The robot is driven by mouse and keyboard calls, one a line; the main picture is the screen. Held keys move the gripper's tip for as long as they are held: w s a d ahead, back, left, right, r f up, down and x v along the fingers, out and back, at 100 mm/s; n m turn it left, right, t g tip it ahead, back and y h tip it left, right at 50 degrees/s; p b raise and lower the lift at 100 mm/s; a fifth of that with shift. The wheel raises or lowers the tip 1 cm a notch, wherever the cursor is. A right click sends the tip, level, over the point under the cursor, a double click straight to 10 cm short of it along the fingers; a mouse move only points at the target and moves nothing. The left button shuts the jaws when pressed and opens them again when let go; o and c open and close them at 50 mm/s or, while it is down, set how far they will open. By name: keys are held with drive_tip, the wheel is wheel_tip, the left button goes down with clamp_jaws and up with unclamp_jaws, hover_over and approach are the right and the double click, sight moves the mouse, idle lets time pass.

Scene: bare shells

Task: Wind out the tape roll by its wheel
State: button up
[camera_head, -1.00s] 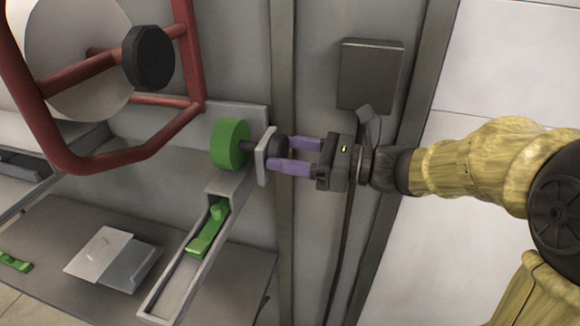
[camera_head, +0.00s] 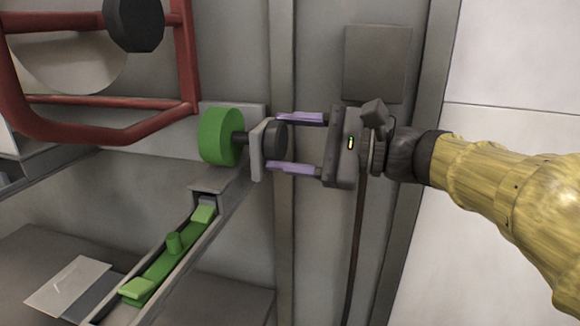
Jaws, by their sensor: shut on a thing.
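A green drum (camera_head: 221,137) sits on a dark shaft that passes through a small grey bracket (camera_head: 258,150). On the shaft's right end is a dark round wheel (camera_head: 277,138). My gripper (camera_head: 283,142) is shut on this wheel, with one purple finger above and one below it. I cannot tell for sure whether the drum or the pale disc (camera_head: 70,62) in the red frame is the tape roll.
A red tube frame (camera_head: 110,130) with a dark round knob (camera_head: 134,22) stands at upper left. A grey box (camera_head: 376,64) is on the wall above my gripper. A pale plate (camera_head: 68,288) lies at lower left. A dark vertical cable hangs below my wrist.

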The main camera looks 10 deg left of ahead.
drive_tip(key=shift+f+n+b, duration=0.15)
drive_tip(key=shift+n+b, duration=0.65)
drive_tip(key=o, duration=1)
drive_tip(key=d, duration=0.5)
drive_tip(key=s+d+b, duration=0.1)
drive_tip(key=d, duration=1.1)
drive_tip(key=shift+s+d, duration=0.15)
drive_tip(key=shift+d, duration=0.1)
